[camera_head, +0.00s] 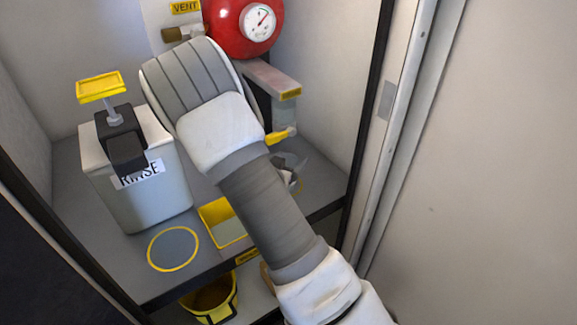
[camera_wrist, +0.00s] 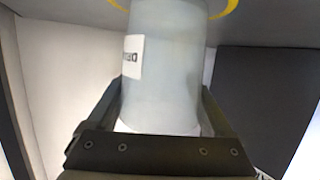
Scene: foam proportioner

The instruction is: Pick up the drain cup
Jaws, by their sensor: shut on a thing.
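The drain cup (camera_wrist: 165,65) is a pale, translucent cup with a white label of dark letters, partly turned away in the wrist view. My gripper (camera_wrist: 160,108) has one dark finger along each side of the cup and is shut on it. The cup's far end is by a yellow ring (camera_wrist: 229,9) on a grey surface. I cannot tell whether it touches that surface. In the head view my arm mostly hides the gripper and cup.
A white RINSE container (camera_head: 150,205) with a yellow-topped pump stands left on the grey shelf. An empty yellow ring (camera_head: 172,249) and a yellow-edged tray (camera_head: 212,209) lie near it. A red tank with a gauge (camera_head: 243,25) is behind. A yellow bucket (camera_head: 212,300) is below. Cabinet walls close both sides.

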